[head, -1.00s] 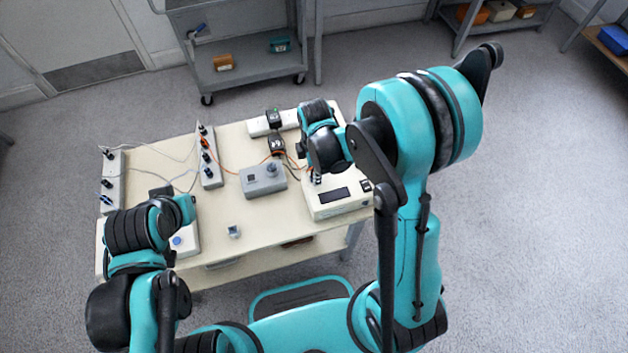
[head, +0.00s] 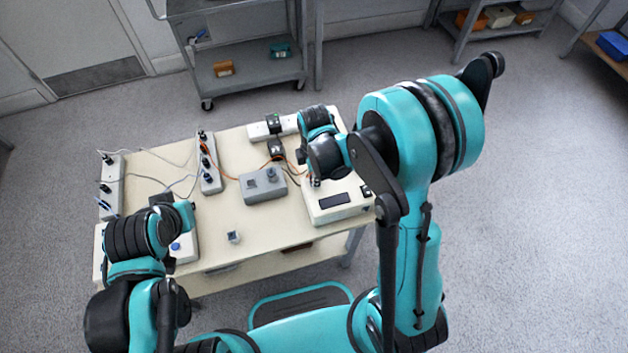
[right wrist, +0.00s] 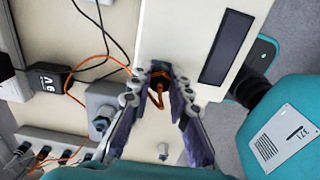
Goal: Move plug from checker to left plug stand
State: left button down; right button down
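The checker (head: 345,212) is a cream box with a dark display at the right of the table. A dark plug with an orange cable (right wrist: 160,84) is at the checker's edge in the right wrist view. My right gripper (right wrist: 159,88) has one finger on each side of this plug; whether they press on it is unclear. In the head view my right wrist (head: 325,155) hides the plug. A grey strip with plugs (head: 113,180) at the table's far left appears to be the left plug stand. My left wrist (head: 180,215) is near the table's left front; its fingertips are hidden.
A second grey strip (head: 209,170) with dark plugs stands further right. A grey box with knobs (head: 262,187) is beside the checker. Loose cables cross the table (head: 215,210). A grey cart (head: 245,85) stands behind.

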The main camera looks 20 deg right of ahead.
jog(key=n, duration=0.3)
jog(key=shift+b, duration=0.3)
jog(key=shift+n, duration=0.5)
jog(key=n, duration=0.3)
jog(key=shift+n+b, duration=0.4)
jog(key=shift+n+b, duration=0.3)
jog(key=shift+n, duration=1.8)
